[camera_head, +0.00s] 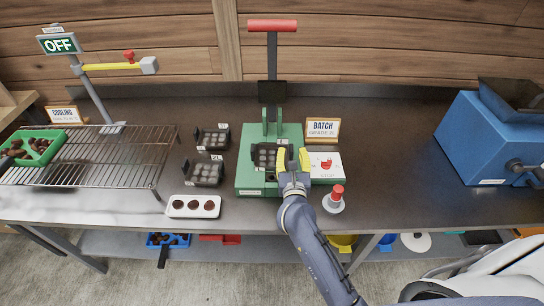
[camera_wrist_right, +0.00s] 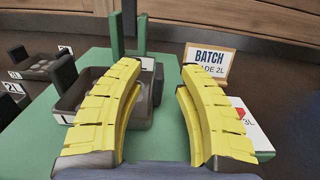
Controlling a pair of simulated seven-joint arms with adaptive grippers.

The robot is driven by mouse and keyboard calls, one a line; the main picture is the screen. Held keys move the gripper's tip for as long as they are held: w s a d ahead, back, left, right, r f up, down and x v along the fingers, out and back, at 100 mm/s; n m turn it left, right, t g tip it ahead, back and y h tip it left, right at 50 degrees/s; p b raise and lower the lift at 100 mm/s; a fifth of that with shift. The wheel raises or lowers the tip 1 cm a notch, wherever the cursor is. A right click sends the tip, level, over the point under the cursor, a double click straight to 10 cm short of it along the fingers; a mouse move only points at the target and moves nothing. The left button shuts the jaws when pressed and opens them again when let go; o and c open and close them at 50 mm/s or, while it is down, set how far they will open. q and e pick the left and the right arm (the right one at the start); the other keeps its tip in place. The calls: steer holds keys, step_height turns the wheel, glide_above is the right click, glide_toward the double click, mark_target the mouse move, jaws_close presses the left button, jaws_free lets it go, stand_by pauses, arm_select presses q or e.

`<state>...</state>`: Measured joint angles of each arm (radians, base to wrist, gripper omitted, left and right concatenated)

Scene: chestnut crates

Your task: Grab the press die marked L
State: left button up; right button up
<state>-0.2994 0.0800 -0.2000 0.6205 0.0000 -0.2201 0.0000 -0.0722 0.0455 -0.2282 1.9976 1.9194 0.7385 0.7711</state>
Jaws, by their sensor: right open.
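A dark die (camera_head: 264,156) with a grid of hollows sits on the green press (camera_head: 249,183); it also shows in the right wrist view (camera_wrist_right: 92,90), partly hidden by a finger. Its small white label is too small to read surely. Two similar dies lie on the table to the left: an upper one (camera_head: 212,138) and a lower one (camera_head: 206,172) beside a tag that seems to read 2L. My right gripper (camera_head: 293,158) is open and empty at the right side of the press die; its yellow fingers (camera_wrist_right: 160,75) frame the wrist view. My left gripper is not in view.
A white tray (camera_head: 193,207), wire rack (camera_head: 95,163) and blue machine (camera_head: 480,140) are around. The table between card and machine is clear.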

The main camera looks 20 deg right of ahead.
steer(key=shift+x, duration=1.9)
steer(key=shift+f, duration=0.1)
jaws_close()
